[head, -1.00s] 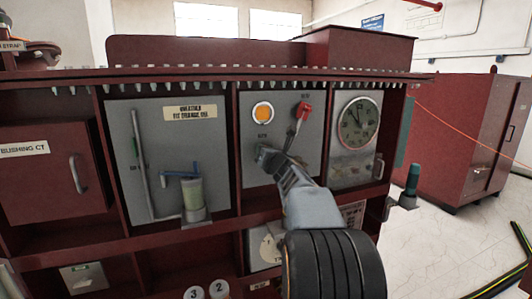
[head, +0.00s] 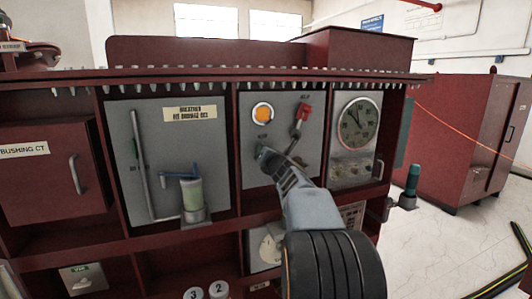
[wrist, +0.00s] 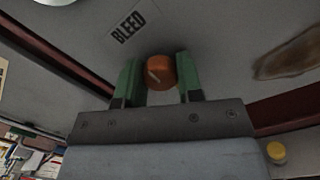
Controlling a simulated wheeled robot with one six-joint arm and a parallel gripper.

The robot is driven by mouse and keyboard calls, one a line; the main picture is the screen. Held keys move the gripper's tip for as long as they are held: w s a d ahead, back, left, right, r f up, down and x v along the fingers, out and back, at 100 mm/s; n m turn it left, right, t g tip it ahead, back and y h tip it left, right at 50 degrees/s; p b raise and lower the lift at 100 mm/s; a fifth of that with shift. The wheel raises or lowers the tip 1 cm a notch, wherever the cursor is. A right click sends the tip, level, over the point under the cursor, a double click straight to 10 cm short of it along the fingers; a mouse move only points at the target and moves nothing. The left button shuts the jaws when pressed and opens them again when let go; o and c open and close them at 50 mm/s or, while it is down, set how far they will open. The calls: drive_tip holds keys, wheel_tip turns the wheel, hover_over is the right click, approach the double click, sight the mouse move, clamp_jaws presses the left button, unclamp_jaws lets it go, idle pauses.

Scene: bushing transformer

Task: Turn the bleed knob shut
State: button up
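The bleed knob (wrist: 161,72) is a round orange knob with a pale pointer line, in the wrist view below a tilted BLEED label (wrist: 133,24). My gripper (wrist: 161,76) has its two green fingers on either side of the knob, close against it, and appears shut on it. In the head view my gripper (head: 266,154) reaches the grey panel (head: 254,178) below the orange round lamp. The knob itself is hidden behind the gripper there.
An orange lamp (head: 262,112) and a red lever (head: 302,118) are above my gripper on the same panel. A round gauge (head: 360,124) is to the right. A breather cylinder (head: 192,196) with a blue handle stands to the left.

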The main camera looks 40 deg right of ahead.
drive_tip(key=o, duration=0.5)
drive_tip(key=shift+c, duration=0.2)
drive_tip(key=b+v, duration=0.1)
drive_tip(key=v, duration=1.3)
drive_tip(key=shift+b, duration=0.3)
